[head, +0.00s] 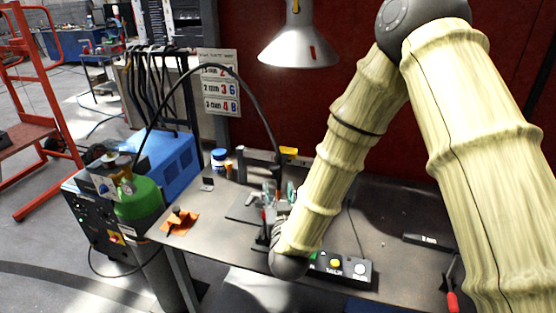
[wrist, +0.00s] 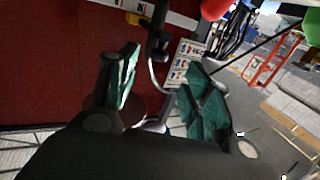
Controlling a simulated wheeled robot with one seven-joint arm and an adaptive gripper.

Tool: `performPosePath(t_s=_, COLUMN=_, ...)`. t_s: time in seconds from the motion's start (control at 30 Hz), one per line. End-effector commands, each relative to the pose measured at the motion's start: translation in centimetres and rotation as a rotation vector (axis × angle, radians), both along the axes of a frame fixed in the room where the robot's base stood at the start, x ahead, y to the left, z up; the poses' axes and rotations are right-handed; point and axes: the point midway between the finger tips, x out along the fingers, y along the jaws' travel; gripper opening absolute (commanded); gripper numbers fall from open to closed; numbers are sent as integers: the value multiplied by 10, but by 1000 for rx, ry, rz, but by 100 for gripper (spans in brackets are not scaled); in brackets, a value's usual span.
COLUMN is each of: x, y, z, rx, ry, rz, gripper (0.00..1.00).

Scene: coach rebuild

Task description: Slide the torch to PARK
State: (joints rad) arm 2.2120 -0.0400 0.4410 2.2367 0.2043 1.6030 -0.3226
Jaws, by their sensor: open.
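The torch (head: 277,173) appears as a dark upright piece at the end of the arching black hose, by the rail at the back of the bench; its lower part is hard to make out. In the wrist view a dark curved piece, seemingly the torch or its hose (wrist: 154,47), shows beyond and between the fingers. My gripper (head: 279,188) is open, its teal pads close to the torch in the head view. In the wrist view my gripper (wrist: 161,82) has its pads wide apart with nothing clasped. I cannot tell whether they touch the torch. No PARK lettering is readable.
A pale rail (head: 258,156) with a yellow block (head: 289,151) stands at the back. A button box (head: 341,268) sits near the front edge. An orange cloth (head: 180,222) lies at left. A lamp (head: 299,48) hangs above. The bench's right side is mostly clear.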

Motion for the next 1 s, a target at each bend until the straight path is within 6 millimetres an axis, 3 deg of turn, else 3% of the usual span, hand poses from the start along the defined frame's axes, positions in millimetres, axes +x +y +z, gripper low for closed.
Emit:
performPosePath(t_s=0.27, x=20, y=-4, z=11, rx=3, ry=-21, rz=-15, gripper=49)
performPosePath(t_s=0.7, x=87, y=-3, z=10, rx=2, ry=-19, rz=-20, gripper=49)
performPosePath(t_s=1.0, x=108, y=0, z=8, rx=1, ry=-19, rz=-18, gripper=49)
